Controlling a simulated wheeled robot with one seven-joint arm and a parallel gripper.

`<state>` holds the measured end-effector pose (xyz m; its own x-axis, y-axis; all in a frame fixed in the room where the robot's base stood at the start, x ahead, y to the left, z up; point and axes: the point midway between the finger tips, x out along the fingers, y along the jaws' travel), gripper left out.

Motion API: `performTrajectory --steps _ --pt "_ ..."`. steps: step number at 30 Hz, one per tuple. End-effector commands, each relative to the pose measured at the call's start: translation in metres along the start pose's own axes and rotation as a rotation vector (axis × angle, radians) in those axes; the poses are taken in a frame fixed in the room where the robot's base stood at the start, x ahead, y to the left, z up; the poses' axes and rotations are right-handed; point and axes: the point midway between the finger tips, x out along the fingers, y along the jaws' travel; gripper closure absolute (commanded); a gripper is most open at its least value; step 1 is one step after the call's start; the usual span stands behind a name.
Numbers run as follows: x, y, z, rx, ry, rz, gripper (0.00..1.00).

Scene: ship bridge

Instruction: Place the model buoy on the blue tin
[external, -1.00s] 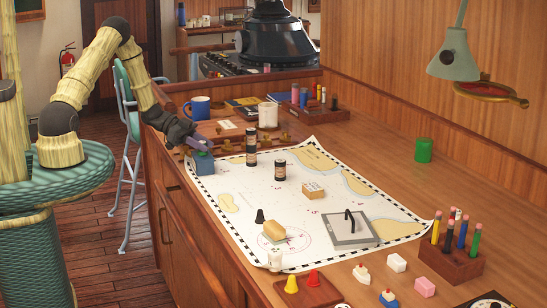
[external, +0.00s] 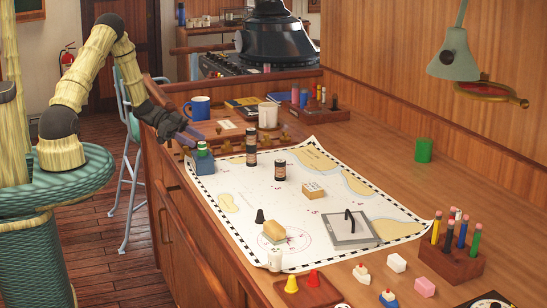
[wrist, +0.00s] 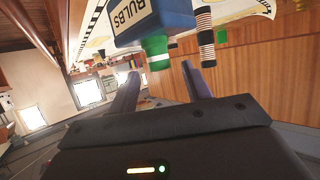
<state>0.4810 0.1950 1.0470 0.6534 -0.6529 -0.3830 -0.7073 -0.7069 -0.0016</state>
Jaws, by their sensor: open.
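The blue tin (external: 202,165) stands at the left edge of the chart on the desk; in the wrist view the tin (wrist: 150,22) appears inverted, with a "BULBS" label. A green and white model buoy (external: 203,148) rests on the tin's top, and it also shows in the wrist view (wrist: 157,52) touching the tin. My gripper (external: 188,138) is just above and left of the buoy. In the wrist view its two fingers (wrist: 160,88) are apart with nothing between them, and the buoy is beyond their tips.
A blue mug (external: 200,107) and a pale mug (external: 267,115) are behind.

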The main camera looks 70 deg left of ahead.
Motion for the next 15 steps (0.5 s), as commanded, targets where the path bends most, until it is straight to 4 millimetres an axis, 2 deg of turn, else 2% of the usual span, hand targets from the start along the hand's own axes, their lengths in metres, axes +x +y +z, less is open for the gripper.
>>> performTrajectory --steps 9,15 --pt "-0.062 -0.001 0.002 0.001 -0.001 -0.004 0.51" --pt "-0.082 0.0 0.001 0.0 0.0 -0.001 0.51"
